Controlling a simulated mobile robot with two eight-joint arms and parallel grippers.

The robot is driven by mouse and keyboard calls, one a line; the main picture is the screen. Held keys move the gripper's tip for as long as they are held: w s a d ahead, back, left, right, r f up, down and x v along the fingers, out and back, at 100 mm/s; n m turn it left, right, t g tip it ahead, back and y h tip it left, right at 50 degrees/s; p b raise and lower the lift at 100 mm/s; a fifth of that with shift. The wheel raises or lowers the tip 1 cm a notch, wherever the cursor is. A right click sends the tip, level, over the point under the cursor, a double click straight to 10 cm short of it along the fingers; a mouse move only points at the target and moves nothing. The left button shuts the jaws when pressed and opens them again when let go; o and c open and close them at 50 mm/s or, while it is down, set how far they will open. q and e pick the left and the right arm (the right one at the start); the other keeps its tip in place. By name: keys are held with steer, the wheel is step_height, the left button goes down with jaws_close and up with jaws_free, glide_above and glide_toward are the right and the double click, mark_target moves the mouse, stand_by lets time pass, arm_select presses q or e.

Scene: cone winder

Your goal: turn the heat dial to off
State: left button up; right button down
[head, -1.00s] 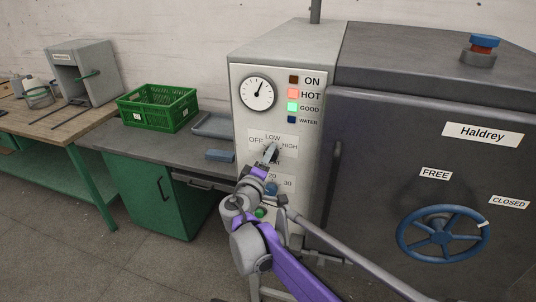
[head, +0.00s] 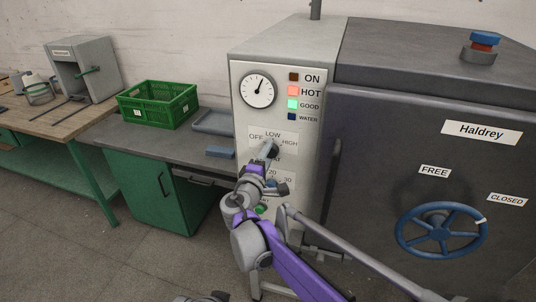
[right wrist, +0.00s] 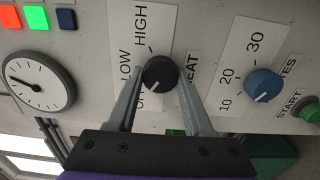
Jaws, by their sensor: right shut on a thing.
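The heat dial (right wrist: 161,73) is a dark round knob on the grey control panel (head: 243,118), below the HOT lamp. In the right wrist view its white mark points to the lower left, towards the partly hidden OFF label. In the head view the dial (head: 273,147) is partly covered by my gripper. My right gripper (right wrist: 160,82) is shut on the dial, one finger on each side. In the head view the right gripper (head: 265,154) reaches it from below. My left gripper is not clearly in view.
A blue timer dial (right wrist: 264,86) and a green start button (right wrist: 309,113) are close to the heat dial. A round gauge (head: 258,91) and several lamps are above. A blue handwheel (head: 441,231) is on the right. A green crate (head: 157,106) stands on the left bench.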

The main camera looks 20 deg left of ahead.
steer(key=shift+c, duration=1.5)
jaws_free()
steer(key=s+b, duration=0.1)
steer(key=s, duration=1)
steer(key=shift+a, duration=0.15)
steer(key=shift+w, duration=0.1)
